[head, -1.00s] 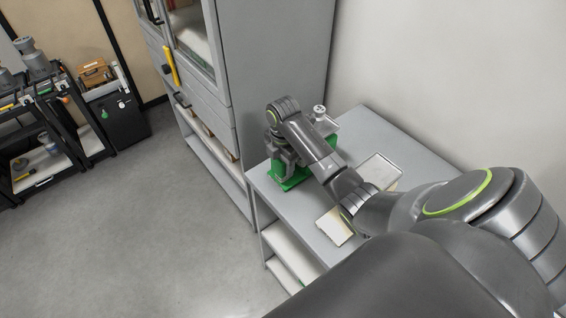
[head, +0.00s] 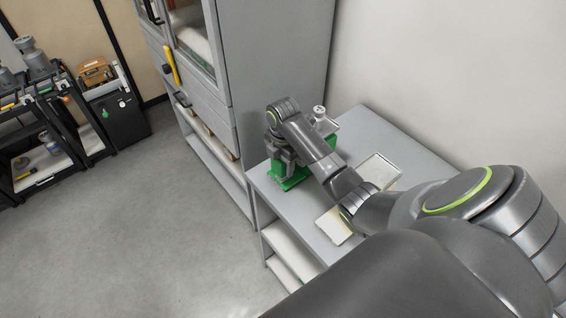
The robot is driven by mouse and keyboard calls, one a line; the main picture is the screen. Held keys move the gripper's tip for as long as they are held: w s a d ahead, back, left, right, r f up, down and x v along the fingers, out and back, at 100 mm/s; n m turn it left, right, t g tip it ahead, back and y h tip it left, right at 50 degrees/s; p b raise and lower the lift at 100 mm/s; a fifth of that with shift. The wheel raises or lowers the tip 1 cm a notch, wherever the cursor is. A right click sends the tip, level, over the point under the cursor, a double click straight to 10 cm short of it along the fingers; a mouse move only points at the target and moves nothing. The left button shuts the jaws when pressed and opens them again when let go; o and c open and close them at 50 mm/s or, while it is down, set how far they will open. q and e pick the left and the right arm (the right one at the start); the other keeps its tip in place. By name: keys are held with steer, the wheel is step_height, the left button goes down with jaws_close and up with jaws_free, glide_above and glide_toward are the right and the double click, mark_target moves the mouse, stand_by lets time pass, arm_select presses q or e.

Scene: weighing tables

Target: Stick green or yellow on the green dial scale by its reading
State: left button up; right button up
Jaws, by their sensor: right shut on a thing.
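The green dial scale (head: 291,181) stands on the grey table by the cabinet. A shiny metal weight (head: 319,113) shows at its top, at the edge of a pale pan. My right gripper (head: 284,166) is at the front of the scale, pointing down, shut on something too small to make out. My right arm hides much of the scale, and its dial and reading cannot be seen. No green or yellow sticker can be made out. My left gripper is not in view.
The grey table (head: 375,128) also holds a shallow metal tray (head: 378,171) and a pale flat sheet (head: 334,226). A tall grey cabinet (head: 285,60) stands close on the left. A black cart (head: 75,125) stands far left. The floor between is clear.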

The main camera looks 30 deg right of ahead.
steer(key=shift+f+b, duration=0.3)
steer(key=shift+f, duration=0.3)
stand_by(0.7)
steer(key=shift+f+p, duration=0.1)
steer(key=shift+p, duration=0.25)
stand_by(1.4)
step_height(320, 180, up, 3)
steer(key=p, duration=0.3)
steer(key=shift+f, duration=0.1)
step_height(320, 180, up, 2)
steer(key=shift+p, duration=0.8)
steer(key=shift+r, duration=1.2)
